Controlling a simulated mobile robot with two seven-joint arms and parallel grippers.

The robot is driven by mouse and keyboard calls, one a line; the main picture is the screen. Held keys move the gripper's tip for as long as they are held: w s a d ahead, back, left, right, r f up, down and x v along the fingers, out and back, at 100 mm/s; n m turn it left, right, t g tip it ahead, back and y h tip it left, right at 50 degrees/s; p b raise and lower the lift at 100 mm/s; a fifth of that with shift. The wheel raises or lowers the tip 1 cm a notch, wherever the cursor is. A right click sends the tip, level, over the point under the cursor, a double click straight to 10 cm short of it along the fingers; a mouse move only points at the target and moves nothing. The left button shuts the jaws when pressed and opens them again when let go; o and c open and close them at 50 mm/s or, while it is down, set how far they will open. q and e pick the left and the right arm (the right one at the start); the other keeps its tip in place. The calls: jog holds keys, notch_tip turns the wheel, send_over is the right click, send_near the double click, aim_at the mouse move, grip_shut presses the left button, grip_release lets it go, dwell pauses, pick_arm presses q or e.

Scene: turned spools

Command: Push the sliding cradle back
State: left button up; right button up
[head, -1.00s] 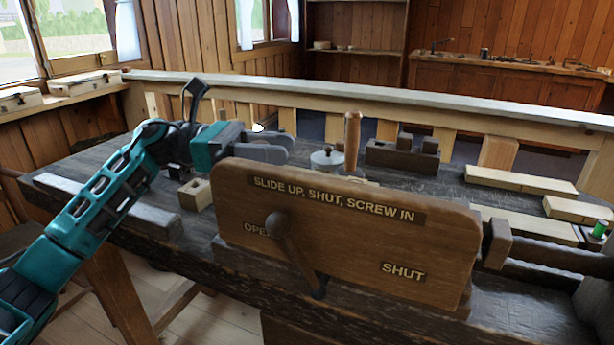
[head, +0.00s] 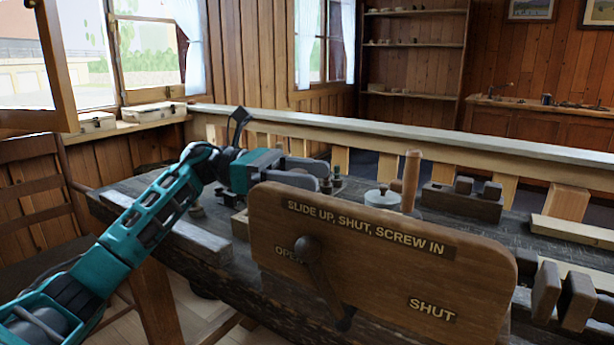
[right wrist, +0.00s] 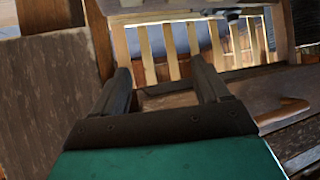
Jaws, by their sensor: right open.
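A brown wooden board (head: 385,275) stands upright in front, marked "SLIDE UP, SHUT, SCREW IN", with a dark lever (head: 322,280) between "OPEN" and "SHUT".
A pale rail (head: 400,135) runs along the back of the bench. A chair (head: 35,205) stands at the left.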

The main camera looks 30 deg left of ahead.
pick_arm(q)
jog(key=v, duration=1.2)
jog(key=shift+a, duration=0.4)
jog(key=shift+s, duration=0.15)
